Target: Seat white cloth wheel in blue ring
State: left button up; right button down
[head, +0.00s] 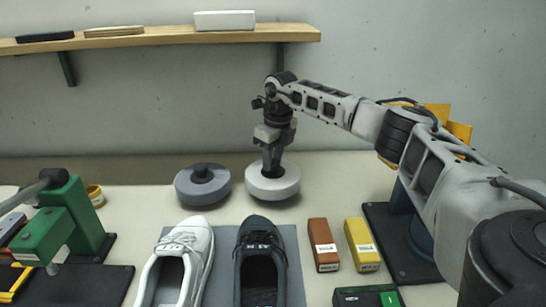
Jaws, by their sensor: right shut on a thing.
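The white cloth wheel (273,187) is a thick pale disc at the back of the table, right of a grey wheel. My right gripper (271,170) points down over its middle and is shut on the wheel's hub. The hub is mostly hidden by the fingers. I cannot tell whether the wheel touches the table or hangs just above it. A dark blue curved part (422,241) shows on a black base plate at the right, largely hidden by my right arm; I cannot tell whether it is the blue ring. My left gripper is not in view.
The grey wheel (203,187) with a dark hub stands close left. A white shoe (196,240) and a dark shoe (259,235) lie on a grey mat. Red (323,245) and yellow (361,244) boxes stand right of it. A green device (72,215) stands left.

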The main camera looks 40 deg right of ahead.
jog(key=shift+r+p, duration=0.1)
jog(key=shift+p, duration=0.2)
dwell(0.7)
jog(key=shift+f+b, duration=0.3)
jog(key=shift+f, duration=0.35)
jog(key=c, duration=1.3)
grip_release()
jog(key=shift+c, duration=0.2)
